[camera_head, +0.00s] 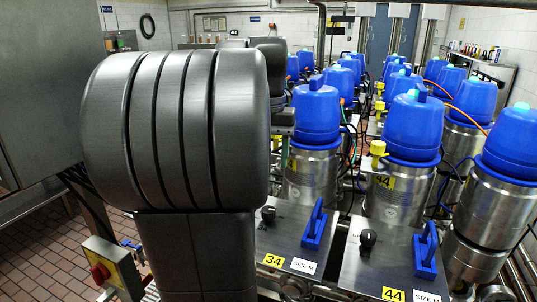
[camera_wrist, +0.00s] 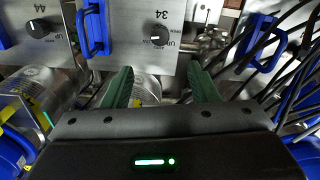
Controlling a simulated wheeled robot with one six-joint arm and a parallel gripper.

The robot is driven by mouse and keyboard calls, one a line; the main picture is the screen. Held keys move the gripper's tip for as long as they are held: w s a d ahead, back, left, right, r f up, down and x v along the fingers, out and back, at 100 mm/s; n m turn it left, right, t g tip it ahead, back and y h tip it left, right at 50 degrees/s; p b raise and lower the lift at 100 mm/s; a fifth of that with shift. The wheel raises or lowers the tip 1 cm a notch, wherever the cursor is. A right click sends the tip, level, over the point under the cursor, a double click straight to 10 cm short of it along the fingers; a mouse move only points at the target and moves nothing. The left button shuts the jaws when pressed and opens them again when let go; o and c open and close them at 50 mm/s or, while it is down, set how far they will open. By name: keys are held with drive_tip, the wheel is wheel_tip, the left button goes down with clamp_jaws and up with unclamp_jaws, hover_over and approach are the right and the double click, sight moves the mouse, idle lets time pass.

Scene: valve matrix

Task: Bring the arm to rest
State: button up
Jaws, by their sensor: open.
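My gripper (camera_wrist: 160,88) shows in the wrist view with its two green fingers apart and nothing between them. Its fingertips are near the lower edge of the steel panel marked 34 (camera_wrist: 122,20), which has a black knob (camera_wrist: 159,37) and a blue handle (camera_wrist: 93,30). I cannot tell whether the fingertips touch the panel. In the head view my dark grey arm (camera_head: 175,130) stands large at left centre and hides what is behind it.
Rows of blue-capped steel valves (camera_head: 316,112) fill the right side. Panel 34 (camera_head: 290,235) and panel 44 (camera_head: 385,255) carry protruding blue handles. A red stop button box (camera_head: 112,265) stands at lower left. Black cables (camera_wrist: 285,65) run close on the right in the wrist view.

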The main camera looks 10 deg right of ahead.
drive_tip(key=shift+f, duration=0.1)
wheel_tip(320, 180, down, 14)
drive_tip(key=shift+p, duration=0.4)
drive_tip(key=shift+m, duration=0.5)
drive_tip(key=shift+r, duration=0.2)
